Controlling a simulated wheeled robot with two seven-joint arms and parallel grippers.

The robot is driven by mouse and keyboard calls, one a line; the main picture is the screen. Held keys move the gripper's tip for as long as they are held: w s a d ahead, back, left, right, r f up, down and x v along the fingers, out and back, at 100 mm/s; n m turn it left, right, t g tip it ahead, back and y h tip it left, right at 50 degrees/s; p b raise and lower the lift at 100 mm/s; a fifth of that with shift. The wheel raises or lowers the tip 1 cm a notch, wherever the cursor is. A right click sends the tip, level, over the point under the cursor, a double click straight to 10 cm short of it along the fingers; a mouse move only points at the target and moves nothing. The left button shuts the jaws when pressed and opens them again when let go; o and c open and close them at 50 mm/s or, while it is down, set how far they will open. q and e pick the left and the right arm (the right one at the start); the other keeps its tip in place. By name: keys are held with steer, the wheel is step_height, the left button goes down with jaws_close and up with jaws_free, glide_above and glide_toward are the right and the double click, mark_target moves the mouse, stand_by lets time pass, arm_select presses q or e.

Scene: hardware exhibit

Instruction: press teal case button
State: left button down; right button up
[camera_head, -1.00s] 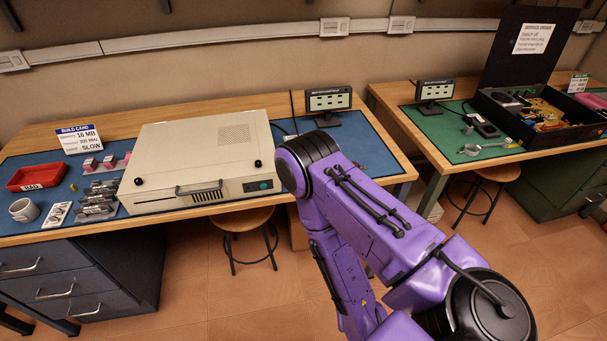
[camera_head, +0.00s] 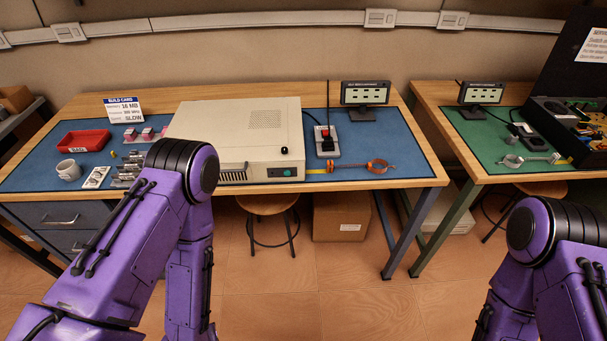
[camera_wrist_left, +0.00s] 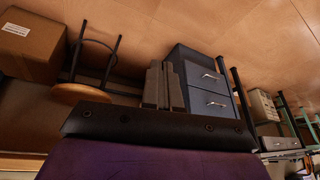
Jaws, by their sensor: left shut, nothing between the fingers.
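The beige computer case (camera_head: 225,140) lies flat on the blue mat of the left workbench. A small teal button (camera_head: 287,172) sits on a dark patch at the right end of its front face, and nothing touches it. My left arm rises in front of the bench and covers the left part of the case front. My left gripper (camera_wrist_left: 165,84) shows only in the left wrist view, with its two grey fingers together and empty, apart from the case. My right arm is at the lower right of the head view; its gripper is out of view.
A red bin (camera_head: 83,140) and a mug (camera_head: 68,170) stand at left. A stool (camera_head: 267,204) and a cardboard box (camera_head: 341,216) are below the bench.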

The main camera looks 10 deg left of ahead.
mark_target(287, 174)
arm_select(q)
steer(key=w+d+r+m+t+h+b, duration=0.1)
steer(key=w+d+r+t+h+b, duration=0.2)
steer(key=w, duration=0.7)
steer(key=w+d+r+m+t+h, duration=0.1)
steer(key=w+d+m+t+h, duration=0.3)
steer(key=w, duration=0.6)
steer(key=w+d+r+m+t+h+b, duration=0.1)
steer(key=w+d+r+t+h, duration=0.1)
steer(key=w+d+r, duration=0.4)
steer(key=w+r+h, duration=0.1)
steer(key=w+r, duration=0.4)
steer(key=r, duration=0.1)
steer(key=shift+d+m+t+b, duration=0.35)
steer(key=shift+m+t, duration=0.05)
steer(key=shift+w+a, duration=0.4)
steer(key=shift+w, duration=1)
steer(key=shift+w+a, duration=0.45)
steer(key=shift+w, duration=0.9)
steer(key=shift+w+a, duration=0.4)
steer(key=shift+w, duration=1)
steer(key=shift+w+a, duration=0.1)
steer(key=shift+w, duration=0.3)
